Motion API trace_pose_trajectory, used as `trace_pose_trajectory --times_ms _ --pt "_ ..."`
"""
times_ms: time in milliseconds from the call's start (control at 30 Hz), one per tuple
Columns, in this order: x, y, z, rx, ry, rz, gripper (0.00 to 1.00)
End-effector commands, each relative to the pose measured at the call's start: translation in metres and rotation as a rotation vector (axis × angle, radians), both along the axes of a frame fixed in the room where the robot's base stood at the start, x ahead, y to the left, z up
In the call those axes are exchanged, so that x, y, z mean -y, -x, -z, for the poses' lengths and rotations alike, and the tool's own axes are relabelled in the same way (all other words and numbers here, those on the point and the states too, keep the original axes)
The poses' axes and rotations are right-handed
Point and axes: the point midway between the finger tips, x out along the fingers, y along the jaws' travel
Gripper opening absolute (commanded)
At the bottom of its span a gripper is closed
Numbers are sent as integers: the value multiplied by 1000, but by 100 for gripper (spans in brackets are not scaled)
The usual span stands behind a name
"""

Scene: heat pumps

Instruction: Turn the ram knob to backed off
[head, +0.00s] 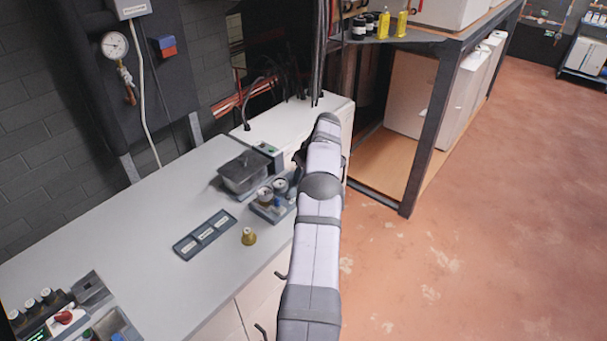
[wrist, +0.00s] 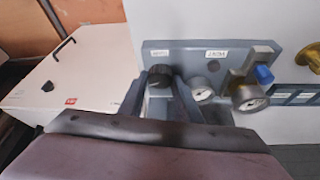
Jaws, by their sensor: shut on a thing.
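A blue-grey panel (wrist: 205,53) shows in the wrist view with two small labels too blurred to read. A black ribbed knob (wrist: 160,76) stands at its left end, under the left label; I take it to be the ram knob. My gripper (wrist: 163,84) is shut on this knob, one finger on each side. Which setting the knob points to cannot be told. Two round gauges (wrist: 249,98) and a blue cap (wrist: 264,75) sit to the right. In the head view the panel's unit (head: 264,212) stands on the bench, partly behind my arm, which hides my gripper.
A brass fitting (head: 249,237) and a dark labelled tray (head: 205,235) lie on the grey bench (head: 150,215) beside the unit. A metal rack (head: 433,125) stands to the right.

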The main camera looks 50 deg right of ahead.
Motion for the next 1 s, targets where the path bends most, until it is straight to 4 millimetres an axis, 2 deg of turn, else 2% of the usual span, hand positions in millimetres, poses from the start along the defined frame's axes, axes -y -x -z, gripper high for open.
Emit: trace_pose_trajectory --times_ms 367,400,433,467,767,1000 --pt "0 1 1 -2 -1 -4 8" --pt "0 1 1 -3 -1 -4 40" --pt "0 1 1 -2 0 -3 47" --pt "0 1 0 -2 -1 -2 49" --pt "0 0 0 -1 0 -2 49" --pt "0 5 -12 0 3 -1 49"
